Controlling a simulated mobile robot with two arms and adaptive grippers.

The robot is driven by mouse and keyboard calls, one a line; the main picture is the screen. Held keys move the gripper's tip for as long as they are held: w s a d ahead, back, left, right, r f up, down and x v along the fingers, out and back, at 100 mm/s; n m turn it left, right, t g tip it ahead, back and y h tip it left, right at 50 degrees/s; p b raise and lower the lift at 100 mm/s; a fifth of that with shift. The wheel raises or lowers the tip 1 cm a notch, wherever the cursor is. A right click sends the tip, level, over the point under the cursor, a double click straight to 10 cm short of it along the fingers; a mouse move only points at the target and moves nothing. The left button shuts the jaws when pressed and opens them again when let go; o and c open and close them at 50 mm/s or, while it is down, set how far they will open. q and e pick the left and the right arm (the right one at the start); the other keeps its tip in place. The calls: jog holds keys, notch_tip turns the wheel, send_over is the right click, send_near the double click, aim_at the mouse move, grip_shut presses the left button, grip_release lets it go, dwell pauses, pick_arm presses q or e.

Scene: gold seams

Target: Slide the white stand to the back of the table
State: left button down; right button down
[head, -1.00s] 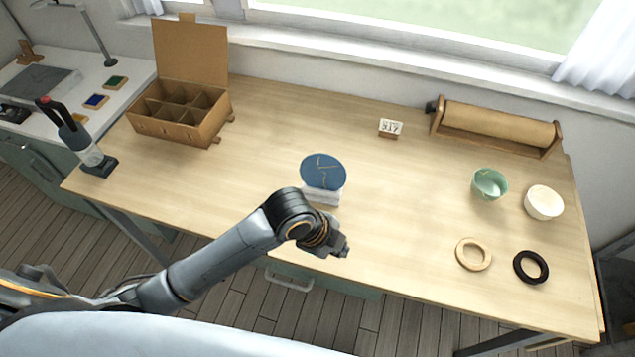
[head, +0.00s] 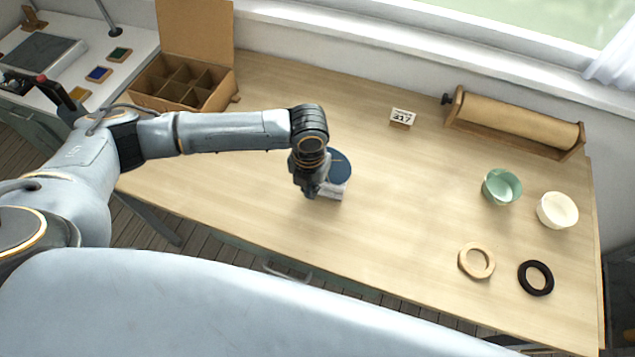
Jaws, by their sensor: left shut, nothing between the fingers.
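The white stand (head: 334,192) is on the wooden table (head: 400,240), left of its middle and towards the front. A dark blue plate with gold lines (head: 342,167) rests on it. My left gripper (head: 309,192) is shut and empty. It points down just left of the stand and hides the left part of the stand and plate. I cannot tell whether it touches the stand. My right gripper is not in the head view.
A divided cardboard box (head: 187,88) stands at the back left. A 217 card (head: 402,117) and a paper roll holder (head: 515,122) are along the back. A green bowl (head: 501,187), white bowl (head: 557,210), wooden ring (head: 476,261) and black ring (head: 536,278) are at the right.

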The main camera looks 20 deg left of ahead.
pick_arm(q)
notch_tip(320, 180, down, 6)
jog(key=shift+r+p, duration=0.15)
jog(key=shift+p, duration=0.35)
jog(key=shift+w+d+r+p, duration=0.1)
jog(key=shift+w+r+p, duration=0.1)
jog(key=shift+w, duration=0.45)
jog(key=shift+w+r+p, duration=0.1)
jog(key=shift+w+p, duration=0.05)
jog(key=shift+w, duration=0.45)
jog(key=shift+w+f, duration=0.2)
jog(key=shift+w, duration=0.55)
